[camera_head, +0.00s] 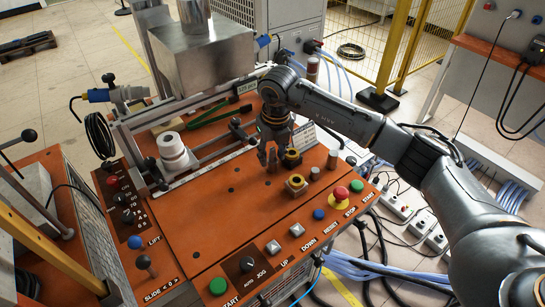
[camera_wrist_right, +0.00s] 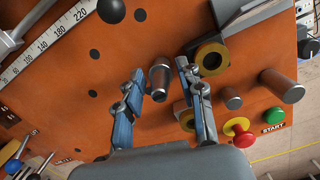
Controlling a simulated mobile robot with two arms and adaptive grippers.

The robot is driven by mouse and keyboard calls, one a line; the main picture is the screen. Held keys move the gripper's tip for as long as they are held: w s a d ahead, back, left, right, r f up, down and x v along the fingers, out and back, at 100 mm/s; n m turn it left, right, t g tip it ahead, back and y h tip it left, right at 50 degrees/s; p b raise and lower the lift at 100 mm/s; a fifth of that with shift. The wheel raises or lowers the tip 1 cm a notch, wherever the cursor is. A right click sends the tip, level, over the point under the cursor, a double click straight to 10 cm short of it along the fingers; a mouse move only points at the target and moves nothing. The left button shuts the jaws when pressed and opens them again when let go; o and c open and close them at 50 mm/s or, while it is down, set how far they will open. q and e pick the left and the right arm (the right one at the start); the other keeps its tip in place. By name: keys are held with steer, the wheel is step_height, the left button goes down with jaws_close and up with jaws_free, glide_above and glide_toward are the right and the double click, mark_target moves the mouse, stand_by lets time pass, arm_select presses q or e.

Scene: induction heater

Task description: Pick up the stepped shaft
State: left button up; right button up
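A short grey metal cylinder that looks like the stepped shaft (camera_wrist_right: 159,78) stands on the orange panel, with a narrower end toward the wrist camera. My right gripper (camera_wrist_right: 161,72) is open, with one finger on each side of the shaft and a visible gap on both sides. In the head view, my right gripper (camera_head: 268,152) points down low over the panel, and its fingers mostly hide the shaft. Whether it touches the shaft cannot be seen. My left gripper is not in view.
Two yellow-and-black ring parts, one (camera_head: 296,183) in front and one (camera_head: 291,157) behind, sit close right of the gripper. Two cylinders, one tall (camera_wrist_right: 282,87) and one short (camera_wrist_right: 232,98), stand beyond. A red stop button (camera_head: 341,194) is nearby. The panel's left-middle (camera_head: 215,205) is clear.

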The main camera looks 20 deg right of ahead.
steer(key=shift+w+f, duration=0.15)
steer(key=shift+f, duration=0.9)
jaws_close()
steer(key=shift+r, duration=0.2)
